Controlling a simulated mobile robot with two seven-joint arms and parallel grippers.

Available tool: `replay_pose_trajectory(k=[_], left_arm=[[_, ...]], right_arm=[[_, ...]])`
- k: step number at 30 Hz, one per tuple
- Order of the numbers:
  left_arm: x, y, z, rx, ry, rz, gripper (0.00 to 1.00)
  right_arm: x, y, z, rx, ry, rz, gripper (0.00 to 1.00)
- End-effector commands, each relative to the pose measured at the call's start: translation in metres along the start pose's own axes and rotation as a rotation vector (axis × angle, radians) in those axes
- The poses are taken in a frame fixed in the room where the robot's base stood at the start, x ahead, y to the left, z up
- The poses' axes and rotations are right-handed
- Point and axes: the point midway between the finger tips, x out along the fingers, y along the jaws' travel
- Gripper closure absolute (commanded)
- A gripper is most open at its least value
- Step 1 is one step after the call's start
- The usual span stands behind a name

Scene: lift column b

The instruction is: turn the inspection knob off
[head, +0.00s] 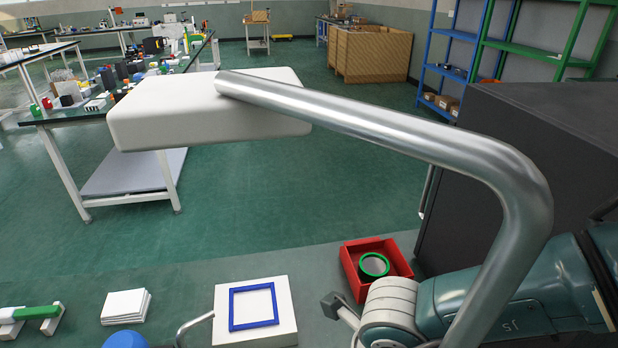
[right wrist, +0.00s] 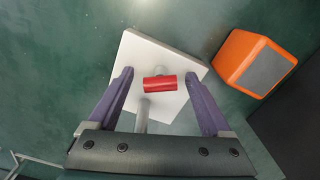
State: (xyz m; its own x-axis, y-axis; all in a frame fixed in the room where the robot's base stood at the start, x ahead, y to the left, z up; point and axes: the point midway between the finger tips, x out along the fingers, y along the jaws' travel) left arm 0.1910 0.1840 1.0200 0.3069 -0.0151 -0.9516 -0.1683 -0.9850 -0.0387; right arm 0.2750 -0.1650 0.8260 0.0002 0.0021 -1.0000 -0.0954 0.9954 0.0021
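In the right wrist view a red bar-shaped knob (right wrist: 160,83) sits on a white square plate (right wrist: 150,52). The bar lies nearly crosswise in the picture. A pale grey post (right wrist: 142,114) shows just below it. My right gripper (right wrist: 159,78) is open, with one purple finger on each side of the knob and a gap to it on both sides. I cannot tell how far above the plate the fingertips are. The head view does not show the knob. My left gripper is in neither view.
An orange box (right wrist: 256,62) stands right of the plate. In the head view, a large white slab (head: 200,112) and thick metal tube (head: 400,125) block much of the middle. A red bin (head: 352,262), blue frame (head: 253,306) and white tiles (head: 125,306) lie below.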

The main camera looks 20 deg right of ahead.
Motion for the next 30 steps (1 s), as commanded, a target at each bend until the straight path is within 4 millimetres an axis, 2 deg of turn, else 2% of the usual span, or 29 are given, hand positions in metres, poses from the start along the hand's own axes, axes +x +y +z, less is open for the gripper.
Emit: replay_pose_trajectory(k=[2,18,30], left_arm=[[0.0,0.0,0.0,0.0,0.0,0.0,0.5],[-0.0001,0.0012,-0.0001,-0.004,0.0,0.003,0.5],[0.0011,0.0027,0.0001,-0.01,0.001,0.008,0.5]], right_arm=[[-0.0001,-0.0002,0.0001,0.0,0.0,0.0,0.27],[-0.0003,0.0,0.0003,0.0,-0.001,0.0,0.88],[0.0001,-0.0003,0.0005,-0.072,-0.001,-0.001,0.89]])
